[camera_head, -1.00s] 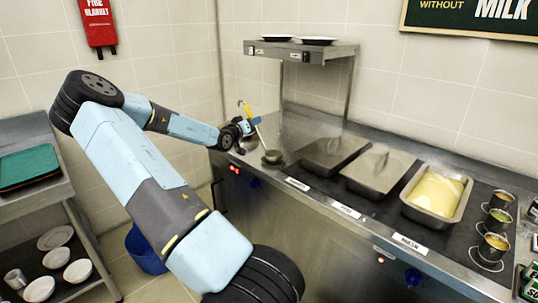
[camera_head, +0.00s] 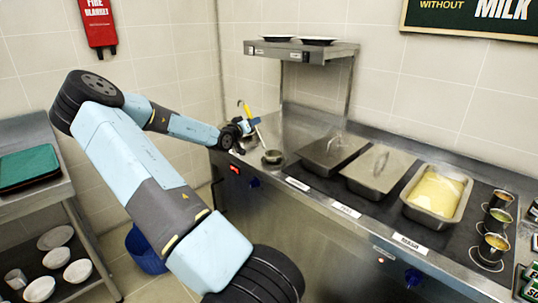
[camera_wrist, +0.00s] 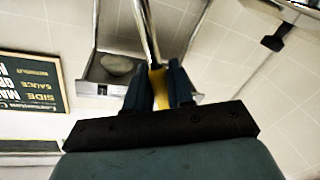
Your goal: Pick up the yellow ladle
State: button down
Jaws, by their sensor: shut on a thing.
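The yellow ladle (camera_head: 247,109) is at the left end of the steel counter in the head view, with its hooked top up and its stem slanting down to the right. A small round metal bowl shape (camera_head: 272,157) shows at the stem's lower end; I cannot tell whether it touches the counter. My gripper (camera_head: 251,123) is shut on the ladle's handle. In the wrist view, the yellow handle (camera_wrist: 160,88) is between the two dark fingers of my gripper (camera_wrist: 160,80), and its metal stem runs up out of the picture.
Two lidded pans (camera_head: 378,171) and an open pan of yellow food (camera_head: 437,191) sit in the counter, right of the ladle. Small metal pots (camera_head: 493,248) stand farther right. A raised shelf (camera_head: 300,49) with dark plates stands behind. The tiled wall is close behind my gripper.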

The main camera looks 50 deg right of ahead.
dwell(0.7)
jog(key=shift+r, duration=0.25)
jog(key=r, duration=0.3)
jog(key=shift+s+a+r, duration=0.15)
jog(key=shift+s+r, duration=0.1)
jog(key=shift+s, duration=0.1)
jog(key=s+a+r, duration=0.2)
jog(key=s+r, duration=0.2)
jog(key=s, duration=0.2)
jog(key=s+a+r, duration=0.2)
jog(key=s+r, duration=0.3)
jog(key=s, duration=0.1)
jog(key=shift+s+a, duration=0.2)
jog(key=shift+a, duration=0.05)
